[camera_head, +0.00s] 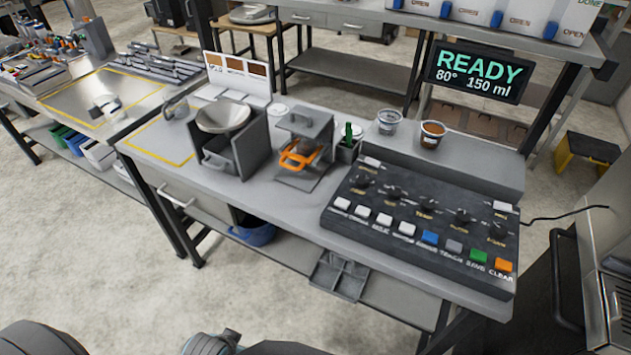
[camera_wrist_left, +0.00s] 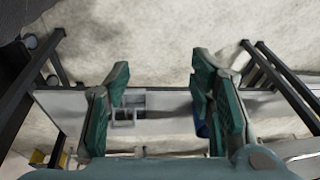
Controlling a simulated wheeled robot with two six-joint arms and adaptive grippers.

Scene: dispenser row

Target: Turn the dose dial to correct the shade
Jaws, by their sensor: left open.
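A dark control panel (camera_head: 425,225) on the bench carries a row of several black dials; one is the third dial (camera_head: 427,203). Their labels are too small to tell surely which is the dose dial. A screen (camera_head: 478,73) above reads READY, 80°, 150 ml. A card with brown shade swatches (camera_head: 236,70) stands at the back left of the bench. A cup with brown contents (camera_head: 432,134) stands behind the panel. My left gripper (camera_wrist_left: 160,70) is open and empty in the left wrist view, away from the panel. My right gripper is not seen.
A row of white, blue, grey, green and orange buttons (camera_head: 430,237) lines the panel's front. A grey box with a bowl (camera_head: 222,118), an orange-handled holder (camera_head: 298,155) and a clear cup (camera_head: 388,121) stand left of or behind the panel. Bare floor (camera_head: 190,290) lies before the bench.

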